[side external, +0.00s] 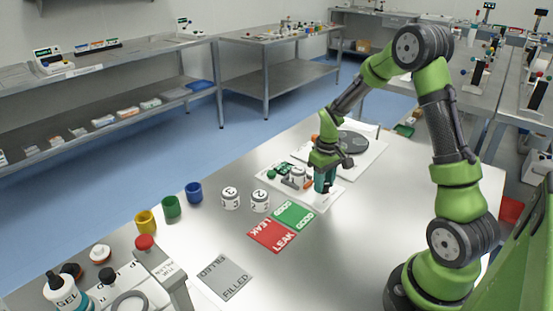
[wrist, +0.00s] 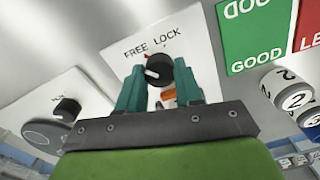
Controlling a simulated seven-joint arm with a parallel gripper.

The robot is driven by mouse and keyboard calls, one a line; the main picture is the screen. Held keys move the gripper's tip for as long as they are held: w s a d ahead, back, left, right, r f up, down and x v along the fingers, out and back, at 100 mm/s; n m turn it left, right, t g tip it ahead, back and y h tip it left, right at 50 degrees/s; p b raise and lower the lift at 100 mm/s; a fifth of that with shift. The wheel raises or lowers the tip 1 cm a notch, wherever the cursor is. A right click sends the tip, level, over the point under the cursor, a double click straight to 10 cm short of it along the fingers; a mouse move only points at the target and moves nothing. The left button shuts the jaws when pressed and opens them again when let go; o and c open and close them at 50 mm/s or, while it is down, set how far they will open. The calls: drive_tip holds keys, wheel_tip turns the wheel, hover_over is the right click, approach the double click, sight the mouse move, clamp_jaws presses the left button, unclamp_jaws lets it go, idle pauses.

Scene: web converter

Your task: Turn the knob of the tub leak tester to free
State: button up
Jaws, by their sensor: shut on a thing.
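The tub leak tester is a white plate (side external: 318,201) on the bench, with a white tub (side external: 298,175) and green and orange parts on it. My gripper (side external: 325,189) reaches down onto its near right part and hides the knob in the side view. In the wrist view, the black knob (wrist: 159,72) sits between the teal fingers of my gripper (wrist: 159,88), which is shut on it. The knob's white pointer mark faces left, roughly toward the FREE side. The words FREE (wrist: 137,51) and LOCK (wrist: 167,38) are printed beyond the knob.
A white plate with a grey disc (side external: 352,142) and another black knob (wrist: 67,108) stands behind the tester. The green GOOD mat (side external: 294,215), red LEAK mat (side external: 268,237) and two numbered tubs (side external: 230,197) lie nearby. Coloured cups (side external: 171,206) stand left.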

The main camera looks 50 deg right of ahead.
drive_tip(key=o, duration=1)
wheel_tip(320, 180, up, 17)
idle(0.4)
drive_tip(key=s+a+r+t, duration=0.1)
drive_tip(key=s+a+t, duration=0.1)
drive_tip(key=s+a, duration=0.2)
drive_tip(key=s+a+r+t+y, duration=0.1)
drive_tip(key=s+a, duration=0.3)
drive_tip(key=a, duration=0.5)
drive_tip(key=s+a+r+m+t+y, duration=0.1)
drive_tip(key=s+a+r+t, duration=0.2)
drive_tip(key=a, duration=0.4)
drive_tip(key=shift+s+a+t, duration=0.15)
drive_tip(key=shift+s+t, duration=0.45)
